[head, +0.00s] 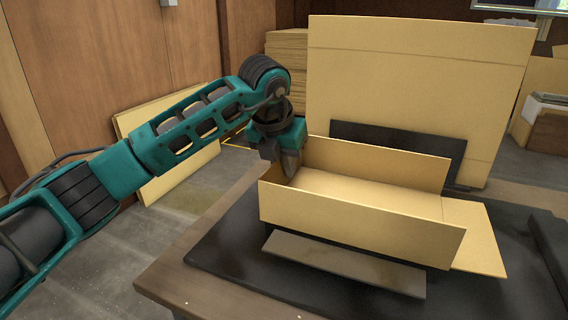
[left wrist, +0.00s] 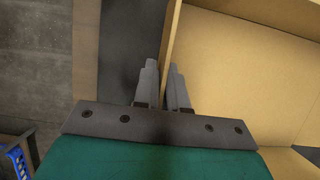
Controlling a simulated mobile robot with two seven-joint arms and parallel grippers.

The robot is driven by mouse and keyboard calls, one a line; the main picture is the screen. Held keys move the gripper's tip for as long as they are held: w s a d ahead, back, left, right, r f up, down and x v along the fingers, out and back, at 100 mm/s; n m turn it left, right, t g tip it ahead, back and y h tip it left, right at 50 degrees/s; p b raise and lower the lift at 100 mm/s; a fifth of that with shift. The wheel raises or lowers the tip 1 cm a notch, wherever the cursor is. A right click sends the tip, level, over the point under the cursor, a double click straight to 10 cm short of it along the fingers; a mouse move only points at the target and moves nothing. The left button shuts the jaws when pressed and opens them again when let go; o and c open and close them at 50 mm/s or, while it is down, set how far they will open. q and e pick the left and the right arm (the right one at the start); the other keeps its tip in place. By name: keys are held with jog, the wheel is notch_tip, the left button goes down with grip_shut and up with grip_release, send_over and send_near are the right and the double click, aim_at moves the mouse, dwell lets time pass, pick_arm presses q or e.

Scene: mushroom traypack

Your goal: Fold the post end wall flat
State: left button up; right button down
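The cardboard tray (head: 355,222) sits on a black mat, with its two long side walls standing. Its right end flap (head: 475,236) lies folded outward, nearly flat. My left gripper (head: 288,165) is at the tray's left end, pointing down. In the left wrist view, the gripper's fingers (left wrist: 163,78) are close together, one on each side of the standing left end wall (left wrist: 172,35), and appear shut on it. The gripper hides much of that wall in the head view. Neither view shows a label telling which end is the post end. My right gripper is not in view.
The black mat (head: 228,258) lies on a wooden table (head: 170,279). A grey-brown strip (head: 345,264) lies in front of the tray, and a dark panel (head: 400,142) stands behind it. A large cardboard sheet (head: 415,75) stands farther back.

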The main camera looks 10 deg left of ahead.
pick_arm(q)
grip_shut()
dwell(1.0)
